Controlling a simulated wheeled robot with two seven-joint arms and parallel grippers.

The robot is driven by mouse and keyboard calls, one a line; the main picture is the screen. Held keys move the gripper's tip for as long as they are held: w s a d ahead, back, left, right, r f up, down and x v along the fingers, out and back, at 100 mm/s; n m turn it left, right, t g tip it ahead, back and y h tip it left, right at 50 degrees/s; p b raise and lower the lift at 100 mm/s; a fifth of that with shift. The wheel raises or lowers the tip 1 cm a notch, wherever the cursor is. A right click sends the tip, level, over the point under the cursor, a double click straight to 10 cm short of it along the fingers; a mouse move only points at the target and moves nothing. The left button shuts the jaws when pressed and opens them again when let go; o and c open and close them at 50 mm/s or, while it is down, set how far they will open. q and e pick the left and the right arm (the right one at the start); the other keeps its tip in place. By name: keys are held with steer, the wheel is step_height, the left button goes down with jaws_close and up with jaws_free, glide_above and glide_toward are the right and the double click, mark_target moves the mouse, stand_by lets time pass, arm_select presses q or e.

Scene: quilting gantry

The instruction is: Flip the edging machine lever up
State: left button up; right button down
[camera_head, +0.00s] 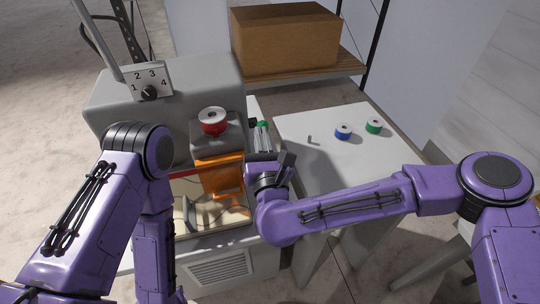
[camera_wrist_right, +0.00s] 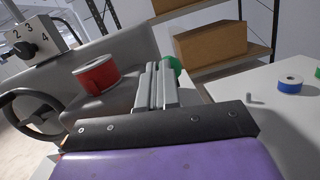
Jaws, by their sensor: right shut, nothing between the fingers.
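The grey edging machine (camera_head: 165,105) stands at left centre in the head view, with a numbered dial (camera_head: 149,93) and a red spool (camera_head: 213,121) on top. An orange panel (camera_head: 220,175) hangs at its front. My right gripper (camera_head: 286,162) is at the machine's right side, close to the orange panel. In the right wrist view, its two fingers (camera_wrist_right: 155,86) are together and empty, beside the red spool (camera_wrist_right: 95,74). A green thing (camera_wrist_right: 173,67) shows partly behind the fingers. I cannot pick out the lever for certain. My left gripper is out of view.
A white table (camera_head: 325,125) to the right bears a blue spool (camera_head: 343,132), a green spool (camera_head: 374,125) and a small grey peg (camera_head: 310,140). A cardboard box (camera_head: 285,40) sits on a shelf behind. A black handwheel (camera_wrist_right: 12,122) is at the machine's left in the wrist view.

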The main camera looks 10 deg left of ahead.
steer(key=shift+w+d+f+h, duration=0.25)
steer(key=shift+d+h, duration=0.1)
steer(key=shift+h, duration=0.05)
steer(key=b+v, duration=0.5)
steer(key=v, duration=0.5)
steer(key=shift+s+b, duration=0.35)
